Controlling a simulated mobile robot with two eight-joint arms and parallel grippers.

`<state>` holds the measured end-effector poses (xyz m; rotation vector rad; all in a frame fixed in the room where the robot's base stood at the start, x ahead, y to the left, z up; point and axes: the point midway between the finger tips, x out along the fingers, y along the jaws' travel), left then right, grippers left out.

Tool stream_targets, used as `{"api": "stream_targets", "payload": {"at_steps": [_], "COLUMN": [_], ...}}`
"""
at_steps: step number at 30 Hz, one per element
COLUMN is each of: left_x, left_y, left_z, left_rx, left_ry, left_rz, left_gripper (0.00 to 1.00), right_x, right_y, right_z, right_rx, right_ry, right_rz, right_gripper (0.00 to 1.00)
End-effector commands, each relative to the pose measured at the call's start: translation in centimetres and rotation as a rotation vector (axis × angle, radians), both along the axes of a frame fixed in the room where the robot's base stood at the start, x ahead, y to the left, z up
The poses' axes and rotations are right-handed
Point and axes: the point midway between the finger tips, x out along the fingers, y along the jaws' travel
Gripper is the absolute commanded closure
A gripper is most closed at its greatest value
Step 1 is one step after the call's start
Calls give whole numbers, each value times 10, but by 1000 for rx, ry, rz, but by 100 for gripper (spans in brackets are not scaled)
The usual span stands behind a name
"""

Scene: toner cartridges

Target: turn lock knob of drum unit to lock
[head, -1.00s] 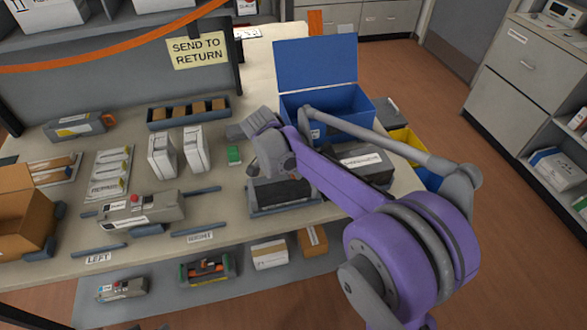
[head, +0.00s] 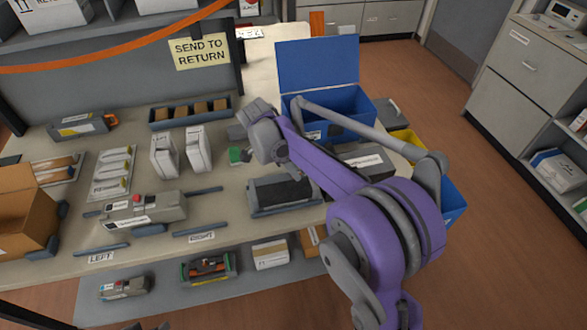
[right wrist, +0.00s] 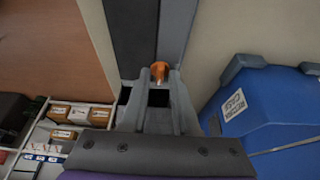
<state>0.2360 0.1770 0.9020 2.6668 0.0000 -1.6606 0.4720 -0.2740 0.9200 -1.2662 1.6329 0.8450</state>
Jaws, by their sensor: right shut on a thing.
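An orange knob (right wrist: 159,70) sits between the fingertips of my right gripper (right wrist: 159,78) in the right wrist view, at the near end of a long dark grey body. The fingers are shut on this knob. In the head view the grey end of my right arm (head: 264,138) is above the right half of the table, and the knob is hidden there. A dark, long unit (head: 283,190) lies in a grey cradle just below it in the picture; I cannot tell whether it carries the gripped knob. My left gripper is out of view.
An open blue bin (head: 345,100) stands behind my right arm. A grey cartridge (head: 145,208) lies front left, with two white cartons (head: 195,150) upright behind it. Another grey unit with an orange end (head: 82,125) lies at the back left. A small green block (head: 238,156) is close to my arm.

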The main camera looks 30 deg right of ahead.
Motion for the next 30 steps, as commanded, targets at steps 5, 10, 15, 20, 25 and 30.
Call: {"api": "stream_targets", "payload": {"at_steps": [5,10,15,20,25,30], "left_x": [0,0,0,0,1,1], "left_y": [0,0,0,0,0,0], "left_z": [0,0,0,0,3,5], "left_rx": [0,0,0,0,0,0], "left_ry": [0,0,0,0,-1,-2], "left_rz": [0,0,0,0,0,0], "left_gripper": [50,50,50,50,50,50], "right_x": [0,0,0,0,3,6], "right_y": [0,0,0,2,12,26], "right_z": [0,0,0,5,30,63], "right_rx": [1,1,0,0,1,1], "right_ry": [1,1,0,1,1,1], "right_rz": [0,1,1,2,3,3], "right_gripper": [100,59,59,59,59,59]}}
